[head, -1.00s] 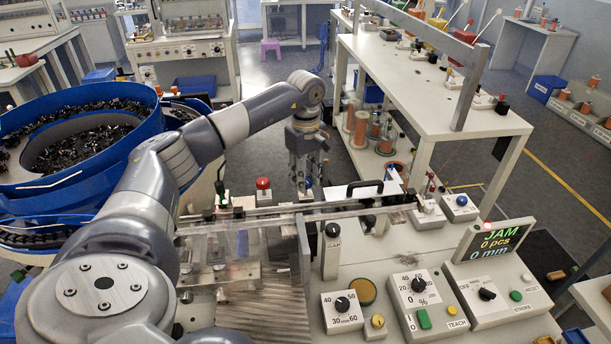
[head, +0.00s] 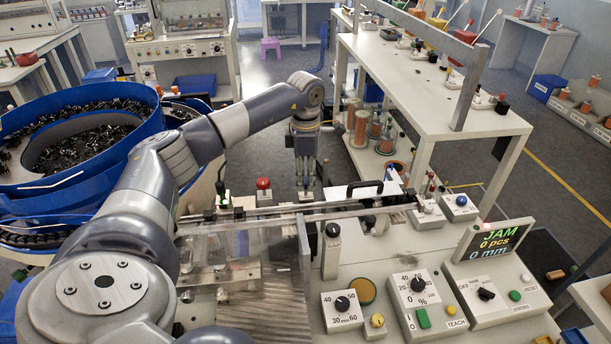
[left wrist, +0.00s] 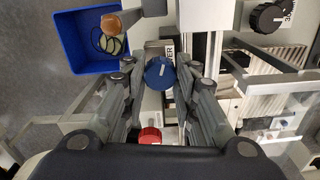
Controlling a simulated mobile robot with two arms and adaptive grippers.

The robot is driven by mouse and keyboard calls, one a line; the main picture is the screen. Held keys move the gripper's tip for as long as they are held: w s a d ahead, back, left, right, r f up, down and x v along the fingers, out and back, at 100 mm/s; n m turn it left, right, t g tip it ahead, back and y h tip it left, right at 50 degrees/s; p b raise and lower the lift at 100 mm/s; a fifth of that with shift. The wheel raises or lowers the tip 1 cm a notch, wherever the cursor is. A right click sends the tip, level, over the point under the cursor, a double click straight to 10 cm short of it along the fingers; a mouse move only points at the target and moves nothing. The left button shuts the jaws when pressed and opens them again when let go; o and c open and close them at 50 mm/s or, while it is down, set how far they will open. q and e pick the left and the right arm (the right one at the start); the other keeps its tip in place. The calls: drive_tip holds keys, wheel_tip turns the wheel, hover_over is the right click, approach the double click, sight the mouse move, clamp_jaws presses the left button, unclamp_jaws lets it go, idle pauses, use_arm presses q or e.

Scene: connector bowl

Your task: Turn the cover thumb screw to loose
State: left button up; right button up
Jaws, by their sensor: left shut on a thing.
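The cover thumb screw is a round blue knob (left wrist: 160,73) with a white pointer line, beside a partly hidden label, in the left wrist view. The pointer line runs roughly up and down in that view. My left gripper (left wrist: 160,76) has one finger on each side of the knob and is shut on it. In the head view my left gripper (head: 306,188) points straight down behind the clear cover and rail, and its fingers largely hide the knob. My right gripper is not in view.
A red button (head: 263,184) stands left of the gripper; it also shows below the knob in the wrist view (left wrist: 150,136). A black handle (head: 365,187) is close on the right. A blue bin (left wrist: 91,40) is on the floor.

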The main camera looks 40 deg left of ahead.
use_arm(q)
drive_tip(key=n, duration=0.5)
drive_tip(key=shift+w+r+n, duration=0.1)
drive_tip(key=shift+n, duration=0.2)
drive_tip(key=n, duration=0.5)
drive_tip(key=shift+p, duration=0.4)
drive_tip(key=n, duration=0.5)
drive_tip(key=shift+r+n+p, duration=0.1)
drive_tip(key=shift+n+p, duration=0.2)
drive_tip(key=shift+n, duration=0.1)
drive_tip(key=n, duration=0.4)
drive_tip(key=shift+n, duration=0.4)
drive_tip(key=shift+a, duration=0.1)
drive_tip(key=o, duration=0.9)
drive_tip(key=shift+o, duration=0.9)
